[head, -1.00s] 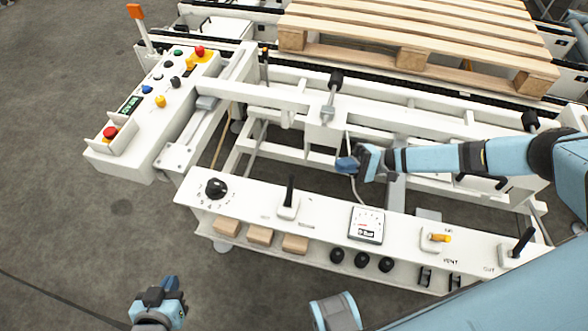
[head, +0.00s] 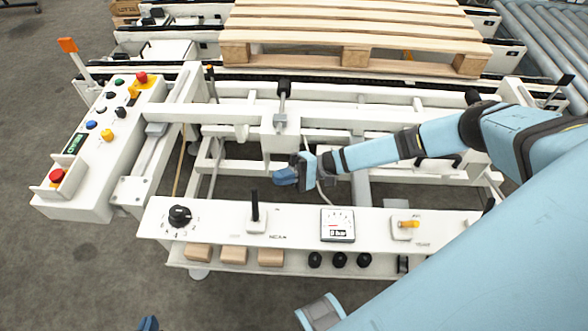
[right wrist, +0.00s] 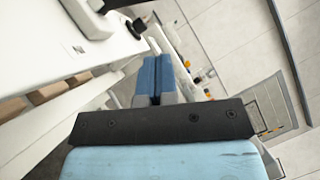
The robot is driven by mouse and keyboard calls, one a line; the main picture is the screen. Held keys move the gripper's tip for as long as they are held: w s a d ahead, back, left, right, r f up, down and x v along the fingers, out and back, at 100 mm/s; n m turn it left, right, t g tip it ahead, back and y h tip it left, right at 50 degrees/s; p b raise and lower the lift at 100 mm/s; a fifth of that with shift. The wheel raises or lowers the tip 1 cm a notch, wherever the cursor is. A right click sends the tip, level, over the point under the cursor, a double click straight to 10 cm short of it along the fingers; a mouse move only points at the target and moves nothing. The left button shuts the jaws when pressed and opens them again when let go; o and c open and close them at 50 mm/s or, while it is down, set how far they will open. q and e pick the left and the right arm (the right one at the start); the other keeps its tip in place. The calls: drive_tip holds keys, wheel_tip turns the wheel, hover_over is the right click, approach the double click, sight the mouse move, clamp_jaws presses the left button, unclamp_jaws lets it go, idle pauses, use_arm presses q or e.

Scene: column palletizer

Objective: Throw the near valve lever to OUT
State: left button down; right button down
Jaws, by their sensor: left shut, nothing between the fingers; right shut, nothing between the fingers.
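A white front panel (head: 290,222) carries a black upright lever (head: 255,207) on a white base at its left half. A second black lever (head: 488,205) at the right end is mostly hidden behind my blue arm. I cannot tell from the markings which one is the near valve lever. My right gripper (head: 285,177) is shut and empty, above the frame opening behind the panel, right of and beyond the left lever. Its shut blue fingers also show in the right wrist view (right wrist: 155,78). My left gripper (head: 148,323) shows only as a blue tip at the bottom edge.
A button console (head: 100,150) stands left. A wooden pallet (head: 350,25) lies on the conveyor behind. A black-knobbed lever (head: 283,100) stands on the middle beam.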

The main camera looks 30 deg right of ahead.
sight(255, 205)
drive_tip(key=a, duration=0.2)
drive_tip(key=s+a+r, duration=0.1)
drive_tip(key=a, duration=0.1)
drive_tip(key=s+a+r+p, duration=0.1)
drive_tip(key=shift+s+a+r, duration=0.15)
drive_tip(key=shift+a+r, duration=0.05)
drive_tip(key=shift+a, duration=0.2)
use_arm(q)
drive_tip(key=shift+r, duration=0.1)
